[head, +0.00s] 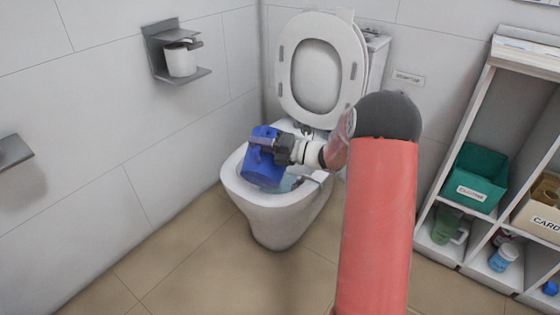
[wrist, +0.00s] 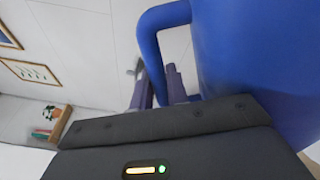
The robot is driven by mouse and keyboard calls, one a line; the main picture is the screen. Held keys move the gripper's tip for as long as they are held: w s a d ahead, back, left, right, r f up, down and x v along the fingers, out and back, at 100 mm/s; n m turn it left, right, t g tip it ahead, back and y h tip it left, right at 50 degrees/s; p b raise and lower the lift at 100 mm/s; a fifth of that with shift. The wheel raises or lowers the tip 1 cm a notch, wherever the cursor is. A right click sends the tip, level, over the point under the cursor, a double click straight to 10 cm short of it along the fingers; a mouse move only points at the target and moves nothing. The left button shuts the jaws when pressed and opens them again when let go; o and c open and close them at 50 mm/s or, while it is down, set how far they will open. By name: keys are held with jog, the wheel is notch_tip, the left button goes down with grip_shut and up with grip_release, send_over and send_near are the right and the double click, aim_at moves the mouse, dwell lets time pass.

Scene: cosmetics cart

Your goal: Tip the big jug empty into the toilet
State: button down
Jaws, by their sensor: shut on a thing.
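The big blue jug (head: 262,165) is held over the front of the white toilet bowl (head: 270,212). It looks slightly tilted in the head view; its mouth and contents cannot be made out. My gripper (head: 263,143) reaches it from the right and is shut on its handle. In the wrist view the fingers (wrist: 165,88) are at the blue handle (wrist: 149,45), with the jug's body (wrist: 255,70) filling the right side. The toilet's lid and seat (head: 318,68) are raised. Some bluish water (head: 291,183) shows in the bowl beside the jug.
A white shelf unit (head: 480,95) stands at the right, with a teal bin (head: 474,180), a cardboard box (head: 538,215), a green jug (head: 446,228) and small bottles. A toilet paper holder (head: 166,48) is on the left wall. The tiled floor left of the toilet is clear.

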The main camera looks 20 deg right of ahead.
jog(key=shift+w+d+f+m, duration=0.2)
jog(key=shift+w+d+m, duration=0.25)
jog(key=shift+w+m, duration=0.25)
dwell(1.1)
